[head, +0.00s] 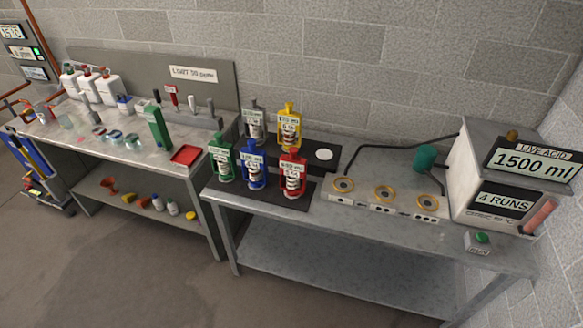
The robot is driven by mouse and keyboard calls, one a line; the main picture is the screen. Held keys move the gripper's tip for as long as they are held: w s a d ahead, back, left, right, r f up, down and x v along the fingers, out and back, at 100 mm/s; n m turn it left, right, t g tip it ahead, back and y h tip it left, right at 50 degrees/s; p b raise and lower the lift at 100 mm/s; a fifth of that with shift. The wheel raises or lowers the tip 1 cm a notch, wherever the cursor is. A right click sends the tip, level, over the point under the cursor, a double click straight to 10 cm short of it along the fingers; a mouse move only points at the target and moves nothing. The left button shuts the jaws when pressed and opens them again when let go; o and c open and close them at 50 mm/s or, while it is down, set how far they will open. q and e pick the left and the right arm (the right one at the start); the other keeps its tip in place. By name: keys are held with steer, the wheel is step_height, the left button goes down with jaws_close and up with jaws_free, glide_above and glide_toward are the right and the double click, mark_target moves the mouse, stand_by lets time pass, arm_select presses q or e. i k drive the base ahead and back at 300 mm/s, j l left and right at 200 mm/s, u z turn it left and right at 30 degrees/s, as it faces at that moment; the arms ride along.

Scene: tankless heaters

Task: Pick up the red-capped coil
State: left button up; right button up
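The red-capped coil (292,175) stands upright at the front right of a group of colour-capped coils on the right-hand bench. It has a red top and base and a white label. The blue coil (252,167) stands just left of it, and the green coil (221,160) is further left. The yellow coil (289,126) and a grey coil (254,123) stand behind on a dark mat. Neither of my grippers is in the head view.
The right bench (340,268) also carries a row of ring-topped sockets (384,194), a large grey unit (480,170) with displays and a green button box (482,239). The left bench (150,158) holds bottles, glassware and a red tray (186,155). Floor in front is clear.

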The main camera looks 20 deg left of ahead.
mark_target(293, 165)
steer(key=z, duration=0.3)
steer(key=j+z, duration=0.4)
steer(key=i+j+z, duration=0.1)
steer(key=j+z, duration=0.65)
steer(key=l, duration=0.1)
